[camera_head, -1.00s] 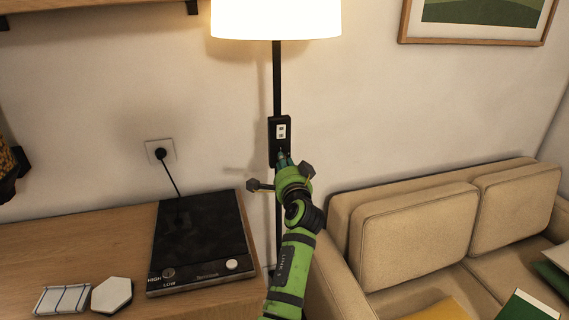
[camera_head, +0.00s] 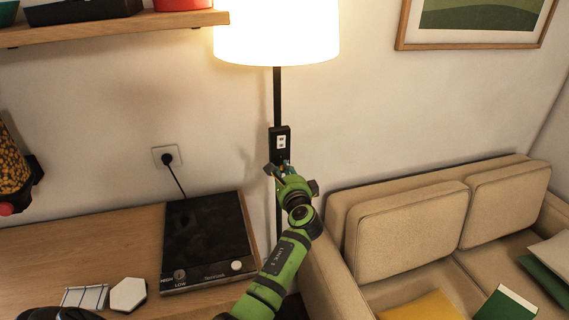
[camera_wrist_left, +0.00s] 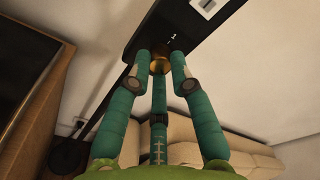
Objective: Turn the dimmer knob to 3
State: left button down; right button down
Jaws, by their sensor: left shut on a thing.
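The black dimmer box (camera_head: 280,143) is mounted on the thin lamp pole. It carries a white label plate, also seen in the left wrist view (camera_wrist_left: 207,6). The brass dimmer knob (camera_wrist_left: 160,63) shows in the left wrist view, between the teal fingers of my left gripper (camera_wrist_left: 163,66). The fingers are closed around it. A small white "1" and a tick mark show on the box just above the knob; no 3 can be read. In the head view, my left gripper (camera_head: 283,165) is at the box's lower end and hides the knob.
The lit lampshade (camera_head: 277,30) is above. A hotplate (camera_head: 207,240) lies on the wooden counter (camera_head: 90,245) at left, plugged into a wall socket (camera_head: 166,156). A beige sofa (camera_head: 410,225) stands at right. A shelf (camera_head: 120,27) is at upper left.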

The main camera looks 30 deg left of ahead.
pick_arm(q)
jog(key=r+m+p, duration=0.1)
jog(key=m+p, duration=0.1)
jog(key=shift+w+a+r+m, duration=0.1)
jog(key=shift+r+m, duration=0.05)
jog(key=shift+m, duration=0.15)
jog(key=shift+f+m+p, duration=0.2)
jog(key=shift+m+p, duration=0.95)
jog(key=shift+m, duration=0.25)
jog(key=shift+g+y, duration=0.3)
jog(key=shift+g, duration=0.1)
jog(key=c, duration=1.2)
grip_release()
jog(key=shift+o, duration=0.4)
jog(key=shift+w+f, duration=0.1)
jog(key=shift+f, duration=0.25)
jog(key=v, duration=1.2)
jog(key=shift+a+r, duration=0.1)
